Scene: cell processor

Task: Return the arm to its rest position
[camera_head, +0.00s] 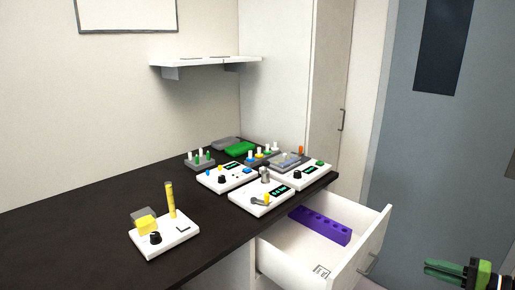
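My gripper (446,270) shows at the bottom right corner, with green fingers pointing left and a black and green body. It is in the air to the right of the open drawer (376,232), apart from it. The fingers look close together, but I cannot tell whether they are open or shut. I see nothing held between them. Most of my arm is outside the picture.
A dark bench (85,230) carries several white devices and racks. The drawer is pulled out and holds a purple rack (320,226). A shelf (205,62) is on the wall. A grey door (425,140) stands behind my gripper.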

